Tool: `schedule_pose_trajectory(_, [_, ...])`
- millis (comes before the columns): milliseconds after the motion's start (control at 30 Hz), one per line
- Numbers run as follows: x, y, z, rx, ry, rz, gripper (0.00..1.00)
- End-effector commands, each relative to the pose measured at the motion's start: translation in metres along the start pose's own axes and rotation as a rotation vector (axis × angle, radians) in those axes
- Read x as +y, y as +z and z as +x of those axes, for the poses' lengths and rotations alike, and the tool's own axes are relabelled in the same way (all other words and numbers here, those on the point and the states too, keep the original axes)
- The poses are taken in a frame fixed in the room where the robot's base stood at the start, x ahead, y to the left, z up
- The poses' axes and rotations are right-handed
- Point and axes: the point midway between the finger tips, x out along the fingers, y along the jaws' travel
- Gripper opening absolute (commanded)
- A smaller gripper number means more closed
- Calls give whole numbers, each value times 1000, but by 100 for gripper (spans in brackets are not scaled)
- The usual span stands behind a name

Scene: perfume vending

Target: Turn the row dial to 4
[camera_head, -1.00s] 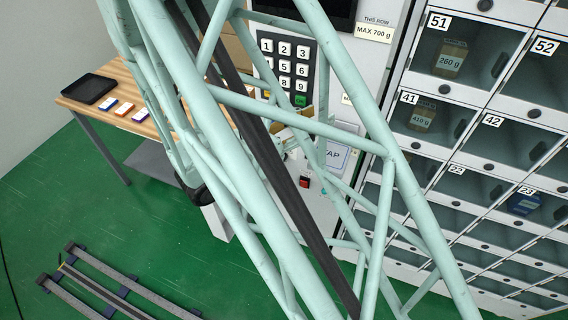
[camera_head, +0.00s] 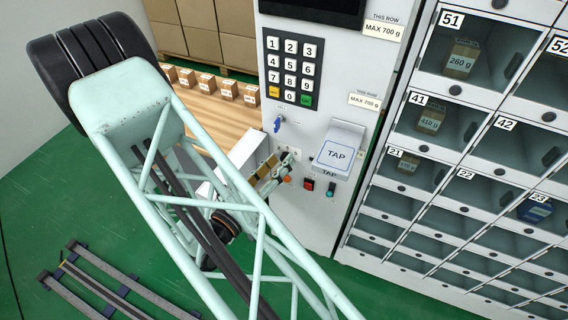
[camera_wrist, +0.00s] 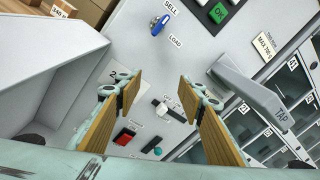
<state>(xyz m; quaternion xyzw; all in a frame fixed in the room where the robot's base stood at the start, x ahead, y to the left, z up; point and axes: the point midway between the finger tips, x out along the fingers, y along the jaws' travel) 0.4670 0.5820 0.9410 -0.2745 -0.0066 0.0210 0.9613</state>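My gripper (camera_wrist: 158,84) is open, with its two tan-padded fingers spread and pointing at the white panel in the wrist view. Nothing is held between them. In the head view my gripper (camera_head: 268,167) is at the panel below the keypad, beside the tap. A small white-and-dark knob (camera_wrist: 166,109) shows between the fingers in the wrist view; it looks like the row dial. A numeral 2 is on the panel beside the left finger. The other dial numbers and the knob's setting are too small or hidden to read.
A blue key (camera_wrist: 160,25) is in the SELL/LOAD switch above. A red button (camera_wrist: 124,137) and a teal button (camera_wrist: 158,150) are below the knob. The projecting TAP reader (camera_head: 337,152) stands close right of my gripper. A keypad (camera_head: 291,72) is above, lockers are right.

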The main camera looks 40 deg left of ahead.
Motion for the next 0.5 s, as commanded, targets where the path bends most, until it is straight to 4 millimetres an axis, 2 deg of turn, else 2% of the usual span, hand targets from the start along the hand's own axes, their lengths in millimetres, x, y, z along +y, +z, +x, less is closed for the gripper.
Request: schedule_pose_trajectory(500, [52,-59,-43,-70,98,-108,36])
